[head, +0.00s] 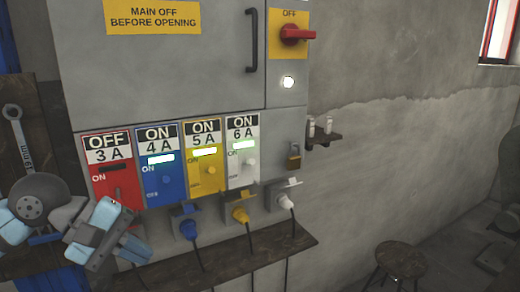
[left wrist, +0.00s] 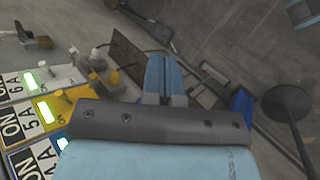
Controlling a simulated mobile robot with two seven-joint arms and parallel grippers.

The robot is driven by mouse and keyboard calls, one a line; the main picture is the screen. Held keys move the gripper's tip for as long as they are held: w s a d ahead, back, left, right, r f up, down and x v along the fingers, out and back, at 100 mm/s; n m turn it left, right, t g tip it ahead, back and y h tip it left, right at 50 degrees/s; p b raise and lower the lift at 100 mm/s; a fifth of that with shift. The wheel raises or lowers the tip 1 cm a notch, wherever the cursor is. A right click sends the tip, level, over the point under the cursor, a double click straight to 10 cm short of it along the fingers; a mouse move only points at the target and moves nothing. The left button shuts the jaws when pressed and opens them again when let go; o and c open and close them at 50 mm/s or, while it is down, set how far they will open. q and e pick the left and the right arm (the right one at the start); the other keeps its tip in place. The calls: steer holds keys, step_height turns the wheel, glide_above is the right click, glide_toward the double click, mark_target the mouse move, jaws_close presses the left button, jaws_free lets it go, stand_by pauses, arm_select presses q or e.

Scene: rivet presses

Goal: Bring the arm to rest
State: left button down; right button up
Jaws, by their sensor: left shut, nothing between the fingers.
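My left arm comes in from the left in the head view, and its light blue and grey gripper (head: 112,222) is in front of the lower part of the red 3 A panel (head: 104,175). In the left wrist view the two blue fingers (left wrist: 163,78) lie together, shut with nothing between them. I cannot tell whether the gripper touches the panel. The gripper and arm hide what lies below the red panel. My right gripper is not in view.
The blue (head: 160,182), yellow (head: 204,170) and white (head: 243,162) panels read ON; the red reads OFF. Plugs sit below, above a dark shelf (head: 225,256). The main switch (head: 297,35) reads OFF. A wrench (head: 20,135) hangs left. A stool (head: 402,258) stands right.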

arm_select(q)
steer(key=s+d+f+n+g+h, duration=0.1)
steer(key=s+d+f+n+h, duration=0.1)
steer(key=d+n+h, duration=0.7)
steer(key=w+a+f+n+t+y, duration=0.1)
steer(key=a+f+n+t+y, duration=0.15)
steer(key=f+n+t, duration=0.65)
steer(key=w+a+f+n+t+y, duration=0.1)
steer(key=w+f+n+t+y, duration=0.15)
steer(key=n, duration=1.25)
steer(key=a+f+n+t+y, duration=0.25)
steer(key=f+n+t, duration=0.3)
steer(key=n, duration=0.65)
steer(key=s+f+n+g+y, duration=0.4)
steer(key=s+f+n, duration=0.3)
steer(key=f, duration=0.4)
steer(key=s+f+n+g+y, duration=0.3)
steer(key=s+f+n, duration=0.3)
steer(key=f+n, duration=0.45)
step_height(320, 180, up, 10)
steer(key=s+m+p, duration=0.1)
steer(key=p, duration=1.3)
steer(key=shift+s+a+m, duration=0.3)
steer(key=shift+s+m, duration=0.05)
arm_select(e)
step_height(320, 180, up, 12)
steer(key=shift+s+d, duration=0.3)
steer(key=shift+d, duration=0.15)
